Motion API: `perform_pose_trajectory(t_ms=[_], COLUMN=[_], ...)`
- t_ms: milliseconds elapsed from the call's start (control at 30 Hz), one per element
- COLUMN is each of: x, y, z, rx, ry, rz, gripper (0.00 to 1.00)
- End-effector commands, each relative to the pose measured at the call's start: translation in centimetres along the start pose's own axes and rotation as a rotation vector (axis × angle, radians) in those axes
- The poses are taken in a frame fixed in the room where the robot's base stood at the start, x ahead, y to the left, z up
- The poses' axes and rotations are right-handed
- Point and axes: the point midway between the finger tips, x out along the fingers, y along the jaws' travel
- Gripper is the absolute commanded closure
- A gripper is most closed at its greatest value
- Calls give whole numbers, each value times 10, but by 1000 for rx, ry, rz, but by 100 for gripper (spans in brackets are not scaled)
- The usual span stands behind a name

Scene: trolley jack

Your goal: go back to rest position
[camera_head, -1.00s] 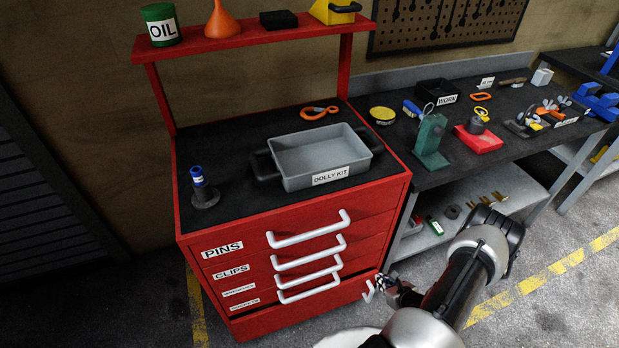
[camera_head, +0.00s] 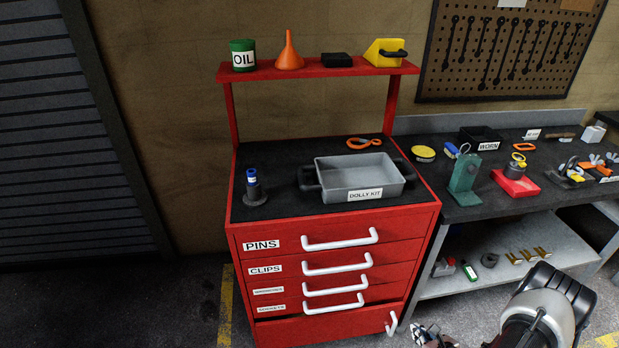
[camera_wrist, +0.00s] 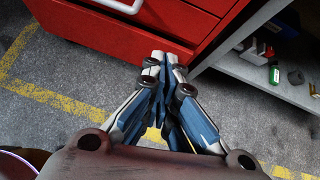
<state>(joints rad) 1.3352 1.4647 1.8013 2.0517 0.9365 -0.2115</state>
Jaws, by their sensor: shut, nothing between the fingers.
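My gripper (camera_wrist: 163,62) is shut and empty in the wrist view, its fingertips together in front of the lower part of the red tool cabinet (camera_wrist: 95,25). In the head view my gripper (camera_head: 425,333) shows only partly at the bottom edge, low and right of the cabinet (camera_head: 320,327). My arm comes in from the lower right corner. I cannot tell from the head view how far the fingertips are from the cabinet.
The cabinet carries a grey DOLLY KIT tray (camera_head: 362,181), with a shelf (camera_head: 310,71) above. The bottom drawer (camera_head: 325,330) seems slightly open. A dark workbench (camera_head: 490,205) stands right, its grey lower shelf (camera_head: 480,285) holding small parts. Floor in front is open.

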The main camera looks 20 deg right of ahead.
Motion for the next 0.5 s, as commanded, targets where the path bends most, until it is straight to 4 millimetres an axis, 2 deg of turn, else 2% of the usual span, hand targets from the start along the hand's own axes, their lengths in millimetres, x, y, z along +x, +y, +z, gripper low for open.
perform_pose_trajectory(t_ms=[33,167,267,367,500], x=[0,-3,-7,-17,-44], y=[2,10,22,45,100], z=[19,67,111,165,249], rx=[-44,-164,-276,-426,-704], ry=[-14,-49,-81,-121,-183], rz=[25,96,162,250,412], gripper=[100,100,100,100,100])
